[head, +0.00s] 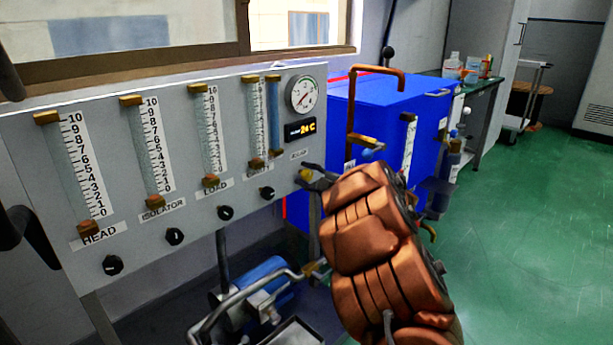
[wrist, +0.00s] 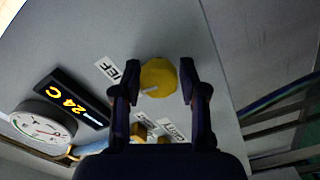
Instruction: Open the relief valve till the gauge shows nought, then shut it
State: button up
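The relief valve is a yellow round knob (wrist: 159,77) on the grey panel, beside a label partly read as "IEF". My gripper (wrist: 160,80) has one finger on each side of the knob; the fingers look spread, with little or no gap to it. In the head view the knob (head: 305,174) shows at the fingertips of my gripper (head: 313,178), at the panel's lower right. The round gauge (head: 304,95) is above it on the panel; its needle is too small to read surely. The gauge also shows in the wrist view (wrist: 44,124).
A display reading 24 C (head: 300,129) sits under the gauge. Several flow tubes with black knobs (head: 174,236) line the panel to the left. A blue cabinet (head: 375,125) with copper pipes stands close behind my arm. Green floor (head: 530,220) is clear at right.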

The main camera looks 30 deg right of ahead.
jog(key=shift+o, duration=1.1)
jog(key=v, duration=1.2)
jog(key=shift+r, duration=0.1)
